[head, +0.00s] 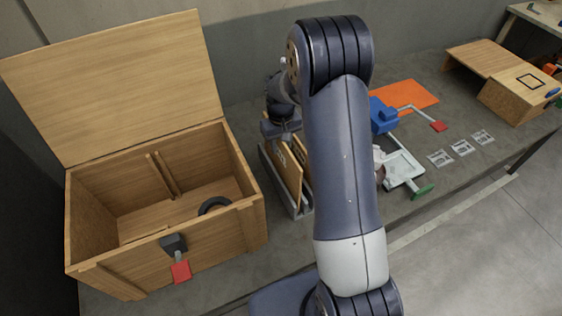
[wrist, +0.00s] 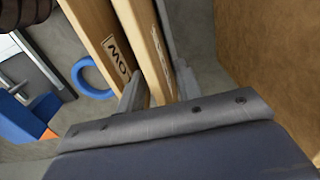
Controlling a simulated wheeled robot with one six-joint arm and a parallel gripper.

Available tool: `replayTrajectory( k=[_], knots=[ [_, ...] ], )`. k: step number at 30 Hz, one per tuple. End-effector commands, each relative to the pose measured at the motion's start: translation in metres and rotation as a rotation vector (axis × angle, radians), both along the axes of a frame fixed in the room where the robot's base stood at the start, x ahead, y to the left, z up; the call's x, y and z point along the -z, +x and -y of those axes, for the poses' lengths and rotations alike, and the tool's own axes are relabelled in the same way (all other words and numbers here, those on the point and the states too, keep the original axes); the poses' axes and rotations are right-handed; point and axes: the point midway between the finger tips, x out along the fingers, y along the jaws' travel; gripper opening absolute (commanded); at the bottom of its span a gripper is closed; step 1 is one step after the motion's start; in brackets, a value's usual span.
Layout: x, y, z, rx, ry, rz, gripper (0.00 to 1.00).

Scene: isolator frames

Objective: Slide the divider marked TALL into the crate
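The open wooden crate (head: 190,245) stands at the left in the head view, with upright slot rails (head: 165,175) inside its back wall. Two wooden dividers stand side by side in a grey rack (head: 303,208) right of it. My gripper (head: 281,130) is over the rack. In the wrist view its fingers (wrist: 160,88) lie close against both faces of the divider nearer the crate (wrist: 140,30), seemingly shut on it. That divider's mark is seen too edge-on to read; it also shows in the head view (head: 287,170). The other divider (wrist: 95,25) reads LOW.
The crate's lid (head: 120,85) leans up and back. A dark ring (head: 214,205) lies in the crate, and a red-tagged latch (head: 180,270) hangs on its front. Right of my arm are a blue device (head: 382,115), an orange mat (head: 408,96) and a pale tray (head: 402,165).

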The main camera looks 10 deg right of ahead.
Motion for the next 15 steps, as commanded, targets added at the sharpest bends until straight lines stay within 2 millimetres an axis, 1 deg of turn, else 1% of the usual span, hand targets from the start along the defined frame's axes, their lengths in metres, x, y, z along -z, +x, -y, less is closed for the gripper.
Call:
replayTrajectory(
  k=[5,6,15],
  knots=[
    [0.0004,0.0,0.0001,0.0,0.0,0.0,0.34],
    [0.0004,0.0,0.0001,0.0,0.0,0.0,0.32],
    [0.0,0.0001,0.0001,0.0,0.0,0.0,0.07]
  ],
)
